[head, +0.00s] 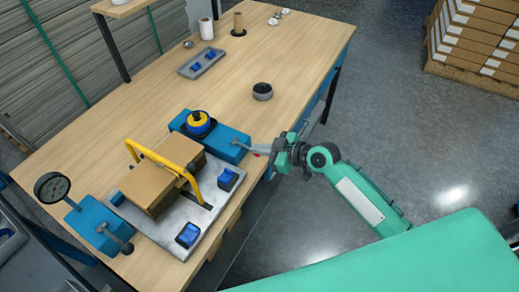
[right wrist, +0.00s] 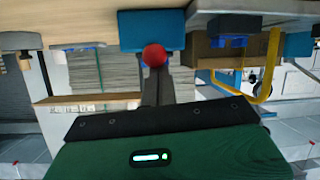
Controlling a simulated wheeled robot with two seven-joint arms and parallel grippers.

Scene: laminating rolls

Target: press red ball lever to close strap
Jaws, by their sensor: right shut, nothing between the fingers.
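The red ball (right wrist: 154,55) shows in the right wrist view in front of a blue block (right wrist: 140,28). In the head view only a bit of the red ball (head: 257,154) shows, just off the table's right edge by the blue block (head: 228,140). My right gripper (head: 268,150) is shut with nothing in it. Its dark fingers (right wrist: 156,80) reach up to the ball in the wrist view; I cannot tell whether they touch it. The lever's rod is mostly hidden. A yellow strap bar (head: 160,160) arches over a brown box (head: 152,187). My left gripper is not in view.
A metal plate (head: 185,240) holds the box and blue clamps (head: 188,235). A pressure gauge (head: 52,187) stands left. A grey tray (head: 202,62), a dark round pot (head: 262,91) and rolls (head: 206,28) lie farther back.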

